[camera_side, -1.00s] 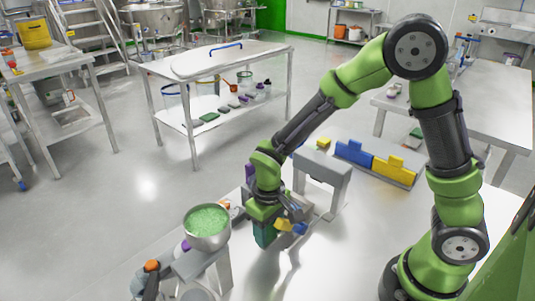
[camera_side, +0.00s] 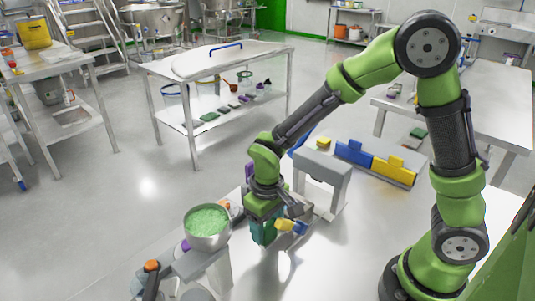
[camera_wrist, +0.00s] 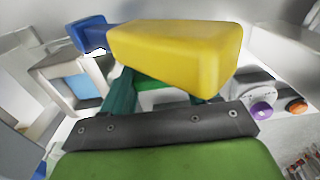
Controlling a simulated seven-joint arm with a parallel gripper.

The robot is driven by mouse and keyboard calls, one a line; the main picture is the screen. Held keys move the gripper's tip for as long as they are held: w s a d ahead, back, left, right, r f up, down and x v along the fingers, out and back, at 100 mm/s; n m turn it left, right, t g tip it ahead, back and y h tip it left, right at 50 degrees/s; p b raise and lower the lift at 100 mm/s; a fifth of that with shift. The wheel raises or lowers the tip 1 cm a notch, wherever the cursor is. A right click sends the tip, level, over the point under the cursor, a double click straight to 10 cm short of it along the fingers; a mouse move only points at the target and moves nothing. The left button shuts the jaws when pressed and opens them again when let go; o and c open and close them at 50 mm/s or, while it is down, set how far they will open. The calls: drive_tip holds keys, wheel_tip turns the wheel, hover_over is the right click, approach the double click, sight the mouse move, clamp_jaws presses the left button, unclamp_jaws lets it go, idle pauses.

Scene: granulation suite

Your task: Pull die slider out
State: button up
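My gripper (camera_side: 264,232) points down over the work table, left of a grey stand. In the wrist view its two teal fingers (camera_wrist: 163,97) show apart on either side of a green and white patch, with nothing clearly held between them. A yellow block (camera_side: 284,225) and a blue block (camera_side: 300,228) show just right of the fingers. In the wrist view the yellow block (camera_wrist: 175,50) is large and close, partly covering the fingers, and the blue block (camera_wrist: 88,34) is beyond it. I cannot tell which part is the die slider.
The grey stand (camera_side: 322,168) is close on the right. A steel bowl of green granules (camera_side: 208,221) stands close on the left. A tray with blue (camera_side: 354,152) and yellow (camera_side: 394,170) pieces lies behind. The table front is mostly clear.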

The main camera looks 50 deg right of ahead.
wheel_tip(320, 180, up, 15)
idle(0.3)
drive_tip(key=shift+r, duration=0.1)
drive_tip(key=s+d+r+m+t+y, duration=0.2)
drive_tip(key=s+d+r+m+t, duration=0.2)
drive_tip(key=s+d+t, duration=0.3)
drive_tip(key=s, duration=0.3)
drive_tip(key=shift+r, duration=0.35)
